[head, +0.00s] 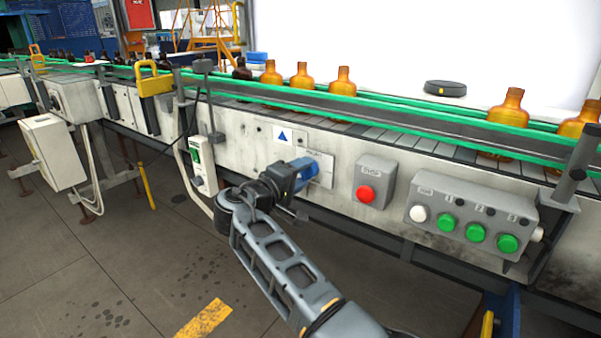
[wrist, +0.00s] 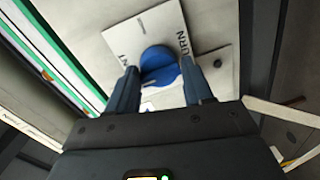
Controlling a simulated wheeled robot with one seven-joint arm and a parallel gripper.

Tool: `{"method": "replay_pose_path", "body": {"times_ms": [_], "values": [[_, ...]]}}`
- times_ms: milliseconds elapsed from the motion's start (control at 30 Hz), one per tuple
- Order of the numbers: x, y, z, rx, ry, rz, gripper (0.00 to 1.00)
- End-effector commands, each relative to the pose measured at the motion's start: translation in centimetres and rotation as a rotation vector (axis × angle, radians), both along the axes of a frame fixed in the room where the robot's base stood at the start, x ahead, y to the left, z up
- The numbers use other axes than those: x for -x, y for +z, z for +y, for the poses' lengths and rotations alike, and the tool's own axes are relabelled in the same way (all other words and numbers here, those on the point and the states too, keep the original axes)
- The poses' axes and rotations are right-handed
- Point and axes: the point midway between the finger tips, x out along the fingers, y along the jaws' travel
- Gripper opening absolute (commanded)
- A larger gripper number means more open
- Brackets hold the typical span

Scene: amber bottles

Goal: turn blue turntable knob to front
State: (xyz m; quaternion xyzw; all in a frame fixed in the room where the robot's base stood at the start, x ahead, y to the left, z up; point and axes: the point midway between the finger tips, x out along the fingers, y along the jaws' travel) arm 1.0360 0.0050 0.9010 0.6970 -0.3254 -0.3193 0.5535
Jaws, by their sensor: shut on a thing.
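The blue turntable knob (wrist: 158,57) sits on a pale plate (wrist: 150,25) with lettering along its edges, in the wrist view. My gripper (wrist: 160,70) has its fingers on either side of the knob and is shut on it. In the head view my gripper (head: 302,174) reaches the plate (head: 323,168) on the side of the conveyor. There the fingers and wrist cover much of the knob, so its pointing direction is hard to tell.
A grey box with a red button (head: 366,193) is right of my gripper. A panel with white and green buttons (head: 475,218) is farther right. Amber bottles (head: 302,76) stand on the conveyor behind green rails (head: 400,119). A cable and white pipe are at left; the floor in front is open.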

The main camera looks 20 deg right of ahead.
Motion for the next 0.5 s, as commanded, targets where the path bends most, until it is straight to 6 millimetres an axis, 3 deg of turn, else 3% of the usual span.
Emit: {"method": "replay_pose_path", "body": {"times_ms": [400, 433, 500], "values": [[-0.09, 0.30, -0.23, 0.005, -0.002, 0.001, 0.21], [-0.09, 0.31, -0.23, 0.005, -0.002, 0.001, 0.54], [-0.08, 0.28, -0.19, 0.004, -0.002, 0.001, 0.61]]}}
